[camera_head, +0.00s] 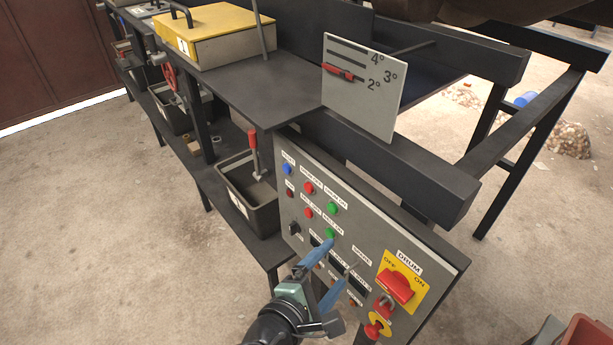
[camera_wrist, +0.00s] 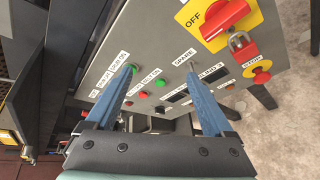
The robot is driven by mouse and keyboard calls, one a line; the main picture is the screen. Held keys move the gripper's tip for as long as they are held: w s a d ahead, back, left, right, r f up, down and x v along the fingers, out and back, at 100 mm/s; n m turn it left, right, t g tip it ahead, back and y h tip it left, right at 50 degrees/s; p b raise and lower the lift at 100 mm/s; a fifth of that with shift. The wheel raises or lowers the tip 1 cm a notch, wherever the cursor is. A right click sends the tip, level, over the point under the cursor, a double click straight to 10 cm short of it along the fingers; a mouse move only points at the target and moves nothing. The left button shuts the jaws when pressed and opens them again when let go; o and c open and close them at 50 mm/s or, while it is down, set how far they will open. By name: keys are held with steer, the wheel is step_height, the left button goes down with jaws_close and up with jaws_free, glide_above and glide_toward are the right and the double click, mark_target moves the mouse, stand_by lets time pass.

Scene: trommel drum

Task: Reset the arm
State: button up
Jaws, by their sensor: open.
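My gripper (camera_head: 326,272) is in front of the lower part of the grey control panel (camera_head: 297,196). Its two blue fingers are apart with nothing between them, and they also show in the wrist view (camera_wrist: 160,85). In the head view the fingers cover part of the panel's lower labels and displays. The panel carries green, red and blue buttons and a red DRUM switch (camera_head: 397,286) on a yellow plate. I cannot tell whether a fingertip touches the panel.
A padlock (camera_wrist: 242,46) and a red stop button (camera_wrist: 261,75) sit by the switch. A dark bin (camera_head: 249,205) stands on the shelf left of the panel. A dark beam (camera_head: 420,170) and an angle plate (camera_head: 362,85) are above. Open concrete floor lies at the left.

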steer(key=w+a+r+m+t+y, duration=0.1)
steer(key=w+r+m+t, duration=0.15)
steer(key=r, duration=0.65)
steer(key=w+a+r+m+t+y, duration=0.15)
steer(key=r+m, duration=0.25)
steer(key=r, duration=0.5)
steer(key=w+r+m+t+y, duration=0.1)
steer(key=w+r+m+t, duration=0.15)
steer(key=r, duration=0.65)
steer(key=s+a+r+m+t+y, duration=0.1)
steer(key=s+r+m+t, duration=0.3)
steer(key=r, duration=0.9)
steer(key=s+a+r+m+t+y, duration=0.1)
steer(key=s+r+m+t+y, duration=0.2)
steer(key=s+r, duration=0.7)
step_height(320, 180, up, 4)
steer(key=shift+s+f+m+t, duration=0.25)
steer(key=shift+m+t, duration=0.45)
steer(key=shift+t, duration=0.45)
steer(key=shift+a, duration=0.15)
steer(key=shift+f, duration=0.1)
